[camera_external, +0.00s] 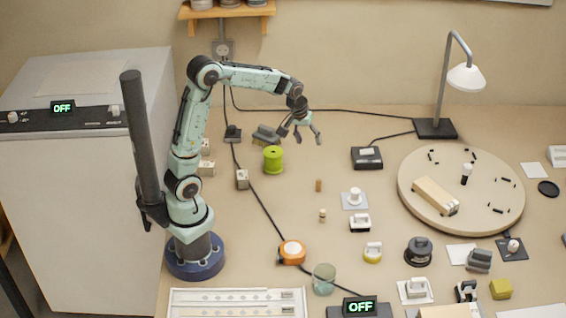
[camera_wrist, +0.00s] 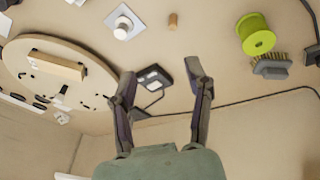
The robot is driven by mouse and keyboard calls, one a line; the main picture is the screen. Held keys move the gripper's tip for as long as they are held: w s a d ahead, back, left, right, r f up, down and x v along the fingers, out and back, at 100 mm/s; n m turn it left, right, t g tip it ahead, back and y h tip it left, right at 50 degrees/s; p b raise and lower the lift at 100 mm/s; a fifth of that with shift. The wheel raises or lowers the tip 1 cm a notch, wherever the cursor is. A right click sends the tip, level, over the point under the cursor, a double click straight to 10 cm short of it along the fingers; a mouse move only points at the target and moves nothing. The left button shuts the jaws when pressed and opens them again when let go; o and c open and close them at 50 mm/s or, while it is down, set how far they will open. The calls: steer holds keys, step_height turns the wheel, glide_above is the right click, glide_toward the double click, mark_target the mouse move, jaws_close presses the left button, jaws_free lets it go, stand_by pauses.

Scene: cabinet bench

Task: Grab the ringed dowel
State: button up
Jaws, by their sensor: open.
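A small upright dowel (camera_external: 323,215) with what looks like a pale band near its top stands on the bench, in front of a second small dowel (camera_external: 319,185) that looks plain. The wrist view shows one small brown dowel (camera_wrist: 172,20) near its top edge, probably the plain one; the banded one is not visible there. My gripper (camera_external: 301,137) is open and empty, raised over the back of the bench, behind and apart from both dowels. In the wrist view its spread fingers (camera_wrist: 161,70) have nothing between them.
A green spool (camera_external: 273,159) stands left of the dowels. A white knob on a plate (camera_external: 354,197) and a white-handled block (camera_external: 360,222) are to the right. An orange disc (camera_external: 292,252) and a glass jar (camera_external: 323,279) are in front. A black cable crosses the bench at left.

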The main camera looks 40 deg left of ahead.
steer(key=m+g, duration=0.1)
steer(key=g, duration=0.1)
glide_above(323, 211)
steer(key=w+a, duration=0.3)
step_height(323, 211, down, 9)
steer(key=shift+m+g+y, duration=0.3)
steer(key=shift+m+g, duration=0.4)
steer(key=shift+g, duration=0.1)
steer(key=s+d+f, duration=0.1)
steer(key=f, duration=0.1)
steer(key=s+d+f, duration=0.1)
steer(key=f, duration=0.2)
steer(key=s+d+f, duration=0.1)
steer(key=f, duration=0.2)
steer(key=shift+f, duration=0.15)
step_height(323, 211, down, 6)
steer(key=shift+r, duration=0.15)
steer(key=shift+a, duration=0.1)
steer(key=c, duration=0.8)
